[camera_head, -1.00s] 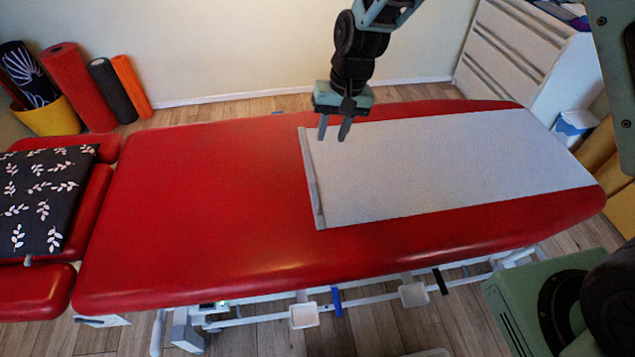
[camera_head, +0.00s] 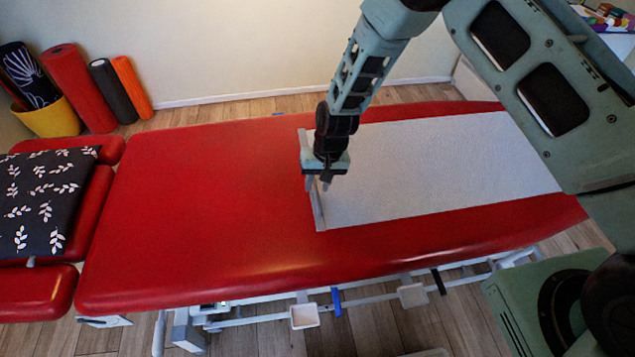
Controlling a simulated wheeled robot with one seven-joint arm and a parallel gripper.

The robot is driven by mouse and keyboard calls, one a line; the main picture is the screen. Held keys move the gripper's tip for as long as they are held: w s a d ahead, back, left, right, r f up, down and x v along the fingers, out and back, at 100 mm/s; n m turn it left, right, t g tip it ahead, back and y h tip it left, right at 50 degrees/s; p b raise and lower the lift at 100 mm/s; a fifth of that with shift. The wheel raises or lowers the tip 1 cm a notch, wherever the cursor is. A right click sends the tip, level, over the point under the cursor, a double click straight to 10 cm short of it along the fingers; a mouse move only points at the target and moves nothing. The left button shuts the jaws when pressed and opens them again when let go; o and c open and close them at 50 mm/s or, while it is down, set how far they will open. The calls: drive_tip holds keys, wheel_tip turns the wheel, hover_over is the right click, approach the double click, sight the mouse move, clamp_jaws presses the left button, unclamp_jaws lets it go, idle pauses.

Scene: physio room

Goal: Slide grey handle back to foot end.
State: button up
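The grey handle (camera_head: 318,211) is a thin bar along the left edge of the white sheet (camera_head: 430,165) on the red treatment table (camera_head: 200,200). My gripper (camera_head: 317,185) points down over the bar, near its middle. Its fingertips are close to the bar, and I cannot tell whether they touch it. The fingers seem a little apart, but whether they have the bar between them is unclear. The gripper and wrist hide the middle of the bar. The sheet lies flat to the right of the bar.
A dark leaf-patterned cloth (camera_head: 45,200) covers the headrest at the left. Rolled mats (camera_head: 78,88) and a yellow basket (camera_head: 48,117) stand by the wall. The red surface left of the bar is clear. My arm covers the table's right end.

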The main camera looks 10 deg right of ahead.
drive_tip(key=shift+f, duration=0.25)
